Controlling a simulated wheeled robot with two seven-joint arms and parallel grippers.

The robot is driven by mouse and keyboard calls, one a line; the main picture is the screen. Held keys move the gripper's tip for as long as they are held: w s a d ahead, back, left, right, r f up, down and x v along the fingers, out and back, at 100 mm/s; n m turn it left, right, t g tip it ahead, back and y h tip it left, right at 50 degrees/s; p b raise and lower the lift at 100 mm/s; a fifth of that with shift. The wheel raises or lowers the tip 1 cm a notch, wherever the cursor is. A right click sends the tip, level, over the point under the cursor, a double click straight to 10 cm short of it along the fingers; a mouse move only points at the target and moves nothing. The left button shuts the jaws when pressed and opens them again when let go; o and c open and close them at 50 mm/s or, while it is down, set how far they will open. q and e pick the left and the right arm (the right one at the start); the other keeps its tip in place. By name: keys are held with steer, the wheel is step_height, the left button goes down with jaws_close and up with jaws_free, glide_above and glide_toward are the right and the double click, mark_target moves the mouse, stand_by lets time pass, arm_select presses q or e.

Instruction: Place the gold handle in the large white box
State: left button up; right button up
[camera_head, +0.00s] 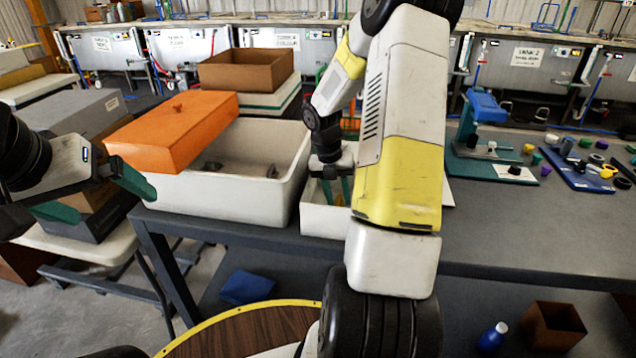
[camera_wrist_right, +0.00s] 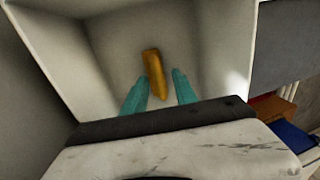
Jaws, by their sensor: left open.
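The large white box (camera_head: 222,199) stands on the table at the left, with an orange lid (camera_head: 175,130) tilted across its left part. Its right part is uncovered, and small dark things lie inside. My left gripper (camera_head: 97,197) is open and empty beside the lid's left end. The gold handle (camera_wrist_right: 155,74) lies in a smaller white bin (camera_head: 318,219) to the right of the large box. My right gripper (camera_wrist_right: 160,90) is open and points down into this bin, its teal fingers on either side of the handle. My right arm hides part of the bin.
A brown open box (camera_head: 246,71) stands behind the large white box. A blue clamp-like device (camera_head: 487,106) and several small coloured parts lie on the table at the right. The grey tabletop (camera_head: 500,225) at the front right is clear.

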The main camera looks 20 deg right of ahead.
steer(key=shift+r, duration=0.1)
steer(key=s+a+r+m+t, duration=0.1)
steer(key=s+a+r+m, duration=0.15)
steer(key=r, duration=0.65)
steer(key=s+a+r+m+t, duration=0.1)
steer(key=a+r+m, duration=0.3)
steer(key=r, duration=0.5)
steer(key=s+a+r+m+t+y, duration=0.2)
steer(key=s+a+m, duration=0.3)
steer(key=m, duration=0.6)
steer(key=s+a+r+m+t+y, duration=0.2)
steer(key=s+a+r+m, duration=0.3)
steer(key=s+m, duration=0.5)
steer(key=shift+s+a+r+m+t, duration=0.2)
steer(key=shift+a+m+t, duration=0.1)
steer(key=shift+m+t, duration=0.5)
